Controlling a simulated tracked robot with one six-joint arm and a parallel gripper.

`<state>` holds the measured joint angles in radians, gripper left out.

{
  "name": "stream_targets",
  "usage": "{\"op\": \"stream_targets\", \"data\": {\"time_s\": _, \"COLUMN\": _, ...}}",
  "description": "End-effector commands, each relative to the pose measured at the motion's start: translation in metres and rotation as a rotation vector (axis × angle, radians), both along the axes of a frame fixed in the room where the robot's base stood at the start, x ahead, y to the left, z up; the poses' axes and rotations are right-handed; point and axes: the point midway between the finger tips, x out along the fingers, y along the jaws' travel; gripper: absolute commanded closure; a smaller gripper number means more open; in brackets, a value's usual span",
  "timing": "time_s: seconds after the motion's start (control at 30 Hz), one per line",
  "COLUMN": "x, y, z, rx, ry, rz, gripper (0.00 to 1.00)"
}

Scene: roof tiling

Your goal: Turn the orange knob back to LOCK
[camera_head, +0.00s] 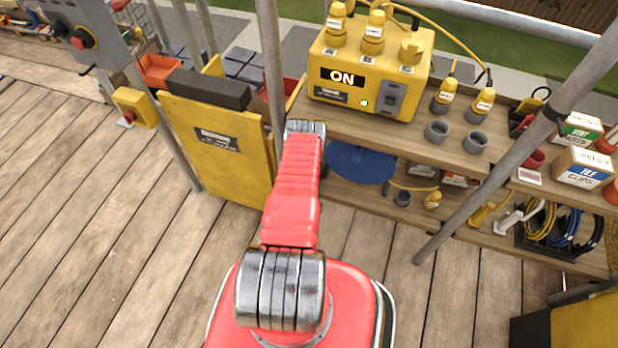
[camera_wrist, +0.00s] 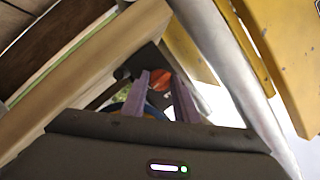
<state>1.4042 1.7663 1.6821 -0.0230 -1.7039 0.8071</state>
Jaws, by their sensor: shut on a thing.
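In the wrist view, an orange rounded piece (camera_wrist: 159,80), which looks like the orange knob, sits between the tips of my gripper (camera_wrist: 161,88). The two purple-grey fingers stand on either side of it, shut on it. Which way the knob points and any LOCK marking cannot be made out. In the head view, my red arm reaches forward to the gap between the yellow panel and the shelf; the gripper and knob are hidden there.
A grey scaffold pole (camera_wrist: 215,50) runs close by my gripper on the right. The wooden shelf (camera_head: 345,127) holds a yellow power box (camera_head: 330,52) with an ON display. A yellow panel (camera_head: 232,165) stands left of my arm. The deck at lower left is clear.

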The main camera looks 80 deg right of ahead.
Motion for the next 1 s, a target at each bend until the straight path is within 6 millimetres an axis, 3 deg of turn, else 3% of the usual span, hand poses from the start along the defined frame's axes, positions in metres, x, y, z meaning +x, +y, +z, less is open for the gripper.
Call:
{"op": "stream_targets", "data": {"time_s": 0.03, "x": -0.003, "y": 0.004, "z": -0.005, "rx": 0.015, "ry": 0.004, "rz": -0.007, "gripper": 0.95}}
{"op": "stream_targets", "data": {"time_s": 0.07, "x": -0.003, "y": 0.004, "z": -0.005, "rx": 0.015, "ry": 0.004, "rz": -0.007, "gripper": 0.72}}
{"op": "stream_targets", "data": {"time_s": 0.3, "x": -0.002, "y": 0.002, "z": -0.003, "rx": 0.008, "ry": 0.002, "rz": -0.004, "gripper": 0.55}}
{"op": "stream_targets", "data": {"time_s": 0.67, "x": -0.001, "y": 0.005, "z": -0.001, "rx": 0.005, "ry": 0.001, "rz": -0.001, "gripper": 0.55}}
{"op": "stream_targets", "data": {"time_s": 1.0, "x": -0.001, "y": 0.049, "z": 0.006, "rx": 0.007, "ry": 0.002, "rz": 0.005, "gripper": 0.55}}
